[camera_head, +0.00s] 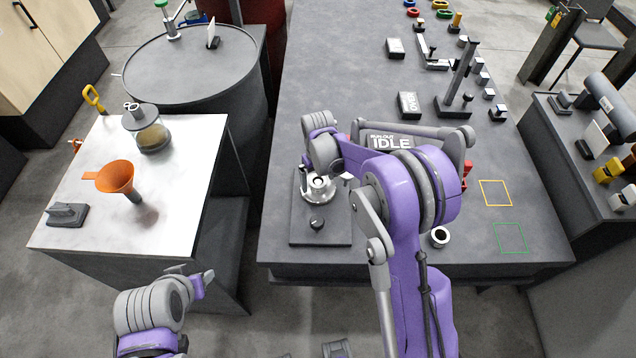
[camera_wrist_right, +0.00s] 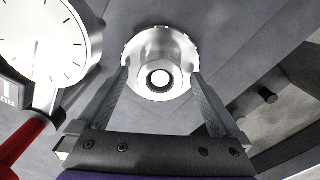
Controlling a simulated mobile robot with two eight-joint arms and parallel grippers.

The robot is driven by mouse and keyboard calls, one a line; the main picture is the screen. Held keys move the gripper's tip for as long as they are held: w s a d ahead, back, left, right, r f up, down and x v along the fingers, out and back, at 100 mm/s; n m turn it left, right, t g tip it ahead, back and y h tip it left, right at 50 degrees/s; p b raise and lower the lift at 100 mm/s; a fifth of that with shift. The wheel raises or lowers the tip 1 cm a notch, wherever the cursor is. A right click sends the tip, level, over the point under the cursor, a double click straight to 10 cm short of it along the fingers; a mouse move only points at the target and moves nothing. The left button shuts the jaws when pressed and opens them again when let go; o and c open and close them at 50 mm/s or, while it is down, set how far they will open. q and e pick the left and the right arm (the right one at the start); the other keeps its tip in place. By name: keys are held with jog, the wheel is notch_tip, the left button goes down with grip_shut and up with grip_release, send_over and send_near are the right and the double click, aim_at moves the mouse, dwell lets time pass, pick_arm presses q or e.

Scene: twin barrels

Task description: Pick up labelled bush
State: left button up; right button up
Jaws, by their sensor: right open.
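A round silver metal piece with a central bore (camera_wrist_right: 160,80) sits between the two fingers of my right gripper (camera_wrist_right: 160,92) in the right wrist view. The fingers are open, one on each side of it; I cannot tell whether they touch it. In the head view this metal piece (camera_head: 318,190) stands on a dark base plate (camera_head: 322,238), partly hidden by my right gripper (camera_head: 327,180). A small white ring with a dark bore (camera_head: 440,237) lies on the table to the right. I can read no label on either. My left gripper (camera_head: 203,280) is low at the left, off the tables, its jaws unclear.
A sign reading IDLE (camera_head: 390,143) and a dial gauge (camera_wrist_right: 45,45) stand close to my right gripper. The dark table (camera_head: 330,70) has outlined yellow (camera_head: 495,193) and green (camera_head: 510,238) squares at right. A white-topped table (camera_head: 190,170) holds an orange funnel (camera_head: 116,177).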

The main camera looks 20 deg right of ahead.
grip_shut()
dwell(0.4)
notch_tip(320, 180, up, 11)
jog(key=shift+r+p, duration=0.2)
jog(key=shift+p, duration=0.1)
dwell(0.4)
jog(key=shift+s+f, duration=0.1)
jog(key=shift+s, duration=0.05)
